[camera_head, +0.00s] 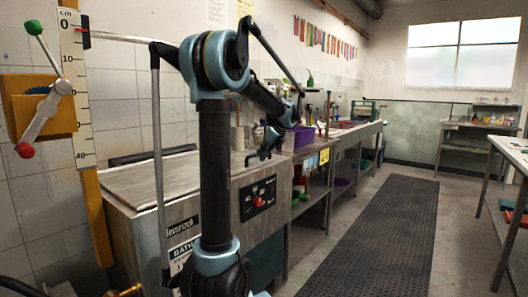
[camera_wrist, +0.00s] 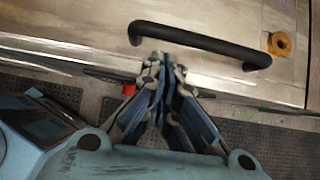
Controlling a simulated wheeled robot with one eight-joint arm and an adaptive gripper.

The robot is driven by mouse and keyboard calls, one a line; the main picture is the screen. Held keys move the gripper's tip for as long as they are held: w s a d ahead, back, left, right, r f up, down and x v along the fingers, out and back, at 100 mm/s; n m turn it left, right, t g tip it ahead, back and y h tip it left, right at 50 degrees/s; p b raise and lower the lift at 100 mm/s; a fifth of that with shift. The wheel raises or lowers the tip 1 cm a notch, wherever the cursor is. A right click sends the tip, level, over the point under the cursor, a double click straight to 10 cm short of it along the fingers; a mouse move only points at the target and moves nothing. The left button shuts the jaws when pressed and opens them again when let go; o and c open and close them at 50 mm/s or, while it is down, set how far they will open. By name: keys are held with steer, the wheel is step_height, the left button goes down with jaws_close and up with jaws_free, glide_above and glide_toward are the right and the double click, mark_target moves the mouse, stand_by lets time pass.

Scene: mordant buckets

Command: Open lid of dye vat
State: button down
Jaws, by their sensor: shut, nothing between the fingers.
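The dye vat (camera_head: 150,238) is a grey metal box at the left in the head view, with BATH lettering on its front. Its flat metal lid (camera_head: 135,180) lies closed on top. In the wrist view, a black bar handle (camera_wrist: 205,40) and a round brass-coloured fitting (camera_wrist: 280,44) show on the metal lid (camera_wrist: 90,25). My gripper (camera_wrist: 160,62) is shut and empty, its fingertips close to the handle's left half. Whether they touch it cannot be told. In the head view my gripper (camera_head: 257,156) is above the vat's right side, and my arm hides part of the vat.
A control panel with a red knob (camera_head: 259,202) is on the vat's front. A purple tub (camera_head: 302,138) stands on the bench beyond. A wall gauge with a lever (camera_head: 45,110) is at left. The dark floor mat (camera_head: 375,235) is clear; a table (camera_head: 512,150) stands at right.

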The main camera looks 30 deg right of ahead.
mark_target(254, 166)
steer(key=shift+x, duration=1.95)
